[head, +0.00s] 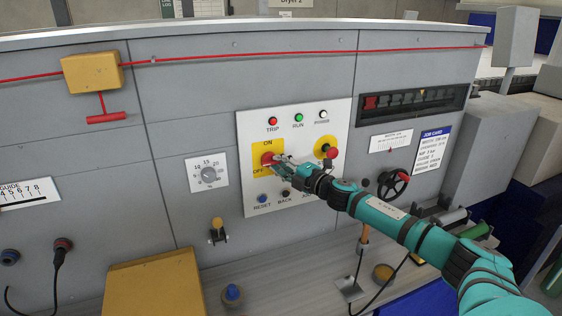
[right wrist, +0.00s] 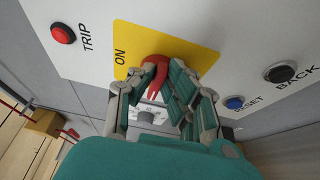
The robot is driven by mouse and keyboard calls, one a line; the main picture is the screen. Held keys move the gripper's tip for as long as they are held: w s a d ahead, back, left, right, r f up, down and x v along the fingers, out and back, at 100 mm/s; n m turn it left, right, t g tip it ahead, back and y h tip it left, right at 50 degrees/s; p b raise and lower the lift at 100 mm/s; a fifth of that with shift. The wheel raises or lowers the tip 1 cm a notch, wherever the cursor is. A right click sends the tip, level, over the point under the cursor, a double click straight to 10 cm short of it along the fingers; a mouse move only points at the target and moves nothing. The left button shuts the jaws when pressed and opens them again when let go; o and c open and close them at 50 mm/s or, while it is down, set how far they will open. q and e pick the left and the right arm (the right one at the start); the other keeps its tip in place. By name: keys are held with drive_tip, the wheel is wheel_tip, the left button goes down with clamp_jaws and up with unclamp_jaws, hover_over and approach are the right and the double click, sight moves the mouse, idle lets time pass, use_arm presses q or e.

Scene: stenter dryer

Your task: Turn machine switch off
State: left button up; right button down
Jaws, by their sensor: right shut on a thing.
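The machine switch (head: 266,159) is a red handle on a yellow plate marked ON above and OFF below, on the white control panel (head: 294,108). My right gripper (head: 277,163) reaches in from the right and is shut on the switch handle. In the right wrist view the red handle (right wrist: 155,73) shows between the fingers of the gripper (right wrist: 162,88), on the yellow plate beside the word ON. The fingers hide part of the handle, so I cannot tell exactly where it points. My left gripper is not in view.
Trip (head: 273,121), run (head: 298,118) and power lamps sit above the switch. Reset (head: 262,199) and back buttons lie below. A red pull cord (head: 220,58) runs along the top.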

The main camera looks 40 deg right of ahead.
idle(0.3)
drive_tip(key=c, duration=1.4)
unclamp_jaws()
drive_tip(key=shift+o, duration=0.2)
drive_tip(key=shift+s+f, duration=0.1)
drive_tip(key=shift+s, duration=0.4)
drive_tip(key=s+d, duration=0.1)
drive_tip(key=s, duration=1)
drive_tip(key=shift+d, duration=0.4)
